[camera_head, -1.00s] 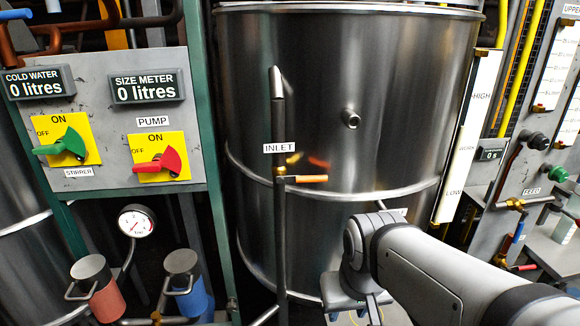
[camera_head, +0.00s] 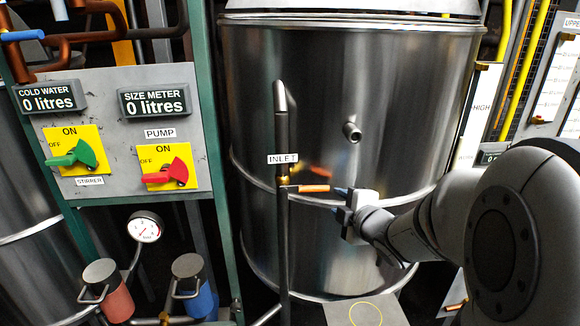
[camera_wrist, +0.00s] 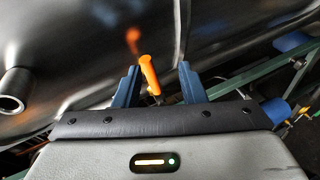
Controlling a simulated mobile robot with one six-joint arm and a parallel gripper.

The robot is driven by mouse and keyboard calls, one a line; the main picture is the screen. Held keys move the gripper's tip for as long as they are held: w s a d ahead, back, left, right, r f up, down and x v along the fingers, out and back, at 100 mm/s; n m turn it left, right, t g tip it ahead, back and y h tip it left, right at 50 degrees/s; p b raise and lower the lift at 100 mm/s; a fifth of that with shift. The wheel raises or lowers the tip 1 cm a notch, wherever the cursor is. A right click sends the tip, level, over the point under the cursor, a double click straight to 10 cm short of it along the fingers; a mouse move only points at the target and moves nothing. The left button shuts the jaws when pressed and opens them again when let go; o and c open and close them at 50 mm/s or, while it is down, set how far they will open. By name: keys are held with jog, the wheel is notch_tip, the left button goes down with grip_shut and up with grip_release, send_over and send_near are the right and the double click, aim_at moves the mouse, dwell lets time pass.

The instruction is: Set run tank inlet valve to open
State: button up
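The inlet valve's orange handle (camera_head: 313,188) sticks out sideways to the right from the brass valve body on the vertical inlet pipe (camera_head: 282,240), below the INLET label (camera_head: 283,159). My gripper (camera_head: 341,200) is just right of the handle's free end in the head view. In the wrist view, the orange handle (camera_wrist: 149,75) lies between the two blue fingertips of my gripper (camera_wrist: 158,82). The fingers are apart, with gaps beside the handle, so the gripper is open and not clamped on it.
The large steel tank (camera_head: 350,90) stands close behind the handle, with a short stub pipe (camera_head: 352,131) above. A control panel (camera_head: 110,100) with a green stirrer switch (camera_head: 75,155) and red pump switch (camera_head: 170,173) stands at the left.

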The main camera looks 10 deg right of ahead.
aim_at(315, 191)
jog(key=w+a+n+y, duration=0.1)
jog(key=w, duration=0.1)
jog(key=w+a+n+y+p, duration=0.1)
jog(key=w+a, duration=0.1)
jog(key=w+a+n+y, duration=0.1)
jog(key=w+a, duration=0.1)
jog(key=w, duration=0.1)
jog(key=shift+a+n+t+p, duration=0.1)
jog(key=shift+n+t+p, duration=0.2)
jog(key=shift+p, duration=0.05)
jog(key=shift+c, duration=0.5)
grip_shut()
